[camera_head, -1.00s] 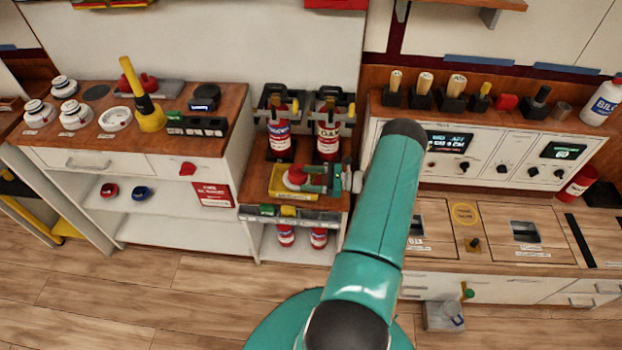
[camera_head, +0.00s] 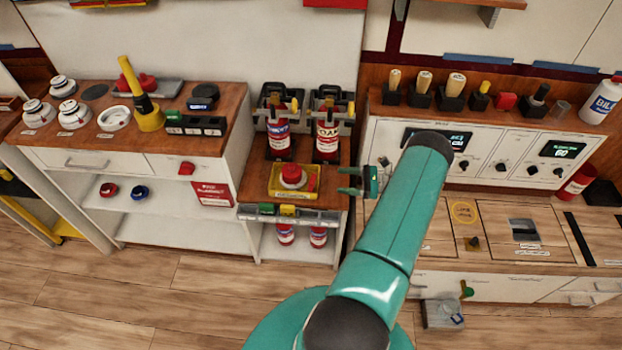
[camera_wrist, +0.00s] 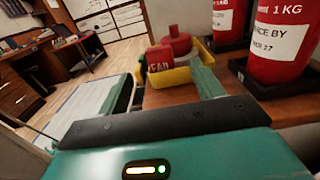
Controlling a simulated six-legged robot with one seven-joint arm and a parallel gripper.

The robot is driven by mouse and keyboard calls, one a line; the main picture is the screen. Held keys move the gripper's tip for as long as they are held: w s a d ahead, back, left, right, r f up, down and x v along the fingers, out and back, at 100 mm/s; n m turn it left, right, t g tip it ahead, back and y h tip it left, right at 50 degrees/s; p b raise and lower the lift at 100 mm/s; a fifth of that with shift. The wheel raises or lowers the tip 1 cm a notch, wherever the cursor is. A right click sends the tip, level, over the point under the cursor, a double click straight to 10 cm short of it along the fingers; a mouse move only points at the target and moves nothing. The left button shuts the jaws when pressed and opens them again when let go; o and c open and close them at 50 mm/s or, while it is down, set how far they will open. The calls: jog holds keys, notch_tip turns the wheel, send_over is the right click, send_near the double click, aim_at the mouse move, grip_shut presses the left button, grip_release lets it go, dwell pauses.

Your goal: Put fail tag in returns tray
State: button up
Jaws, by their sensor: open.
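A yellow tray (camera_head: 274,183) sits on the low wooden stand, in front of two fire extinguishers. A small red tag (camera_head: 311,183) with pale lettering lies or leans in it at the right; the wrist view shows the tag (camera_wrist: 160,57) inside the tray (camera_wrist: 180,77), its word hard to read. A round red object (camera_head: 291,174) is in the tray beside the tag. My gripper (camera_head: 350,183) is to the right of the tray, open and empty, with its fingers pointing at it. The wrist view shows my gripper (camera_wrist: 163,76) with its fingers apart and the tray beyond them.
Two red extinguishers (camera_head: 278,135) (camera_head: 327,137) stand close behind the tray. A strip of small bins (camera_head: 289,213) runs along the stand's front edge. A white cabinet (camera_head: 196,165) is to the left. A test bench with dials (camera_head: 484,155) is to the right.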

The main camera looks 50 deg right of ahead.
jog(key=w+a+r+n+g+h, duration=0.1)
jog(key=w+a+r+n+g, duration=0.35)
jog(key=a+r, duration=0.4)
jog(key=w+a+r+n+g+h, duration=0.1)
jog(key=w+a+r+n+g, duration=0.3)
jog(key=a+r, duration=0.4)
jog(key=w+a+r+n+g+h, duration=0.15)
jog(key=a+r+n+g, duration=0.35)
jog(key=r, duration=0.5)
jog(key=s+a+r+n+t+h, duration=0.1)
jog(key=s+a+r+n+h, duration=0.1)
jog(key=s+a+r+n, duration=0.2)
jog(key=s+a+r+n+t+h, duration=0.2)
jog(key=s+a+r+n, duration=0.3)
jog(key=a, duration=0.6)
jog(key=s+a+r+n+t+h, duration=0.2)
jog(key=s+a+r+n+h, duration=0.2)
jog(key=s+a+r+n, duration=0.1)
jog(key=shift+s+a+r+n, duration=0.25)
jog(key=shift+s+a+n, duration=0.2)
jog(key=shift+s+a, duration=0.6)
jog(key=shift+w+a, duration=0.1)
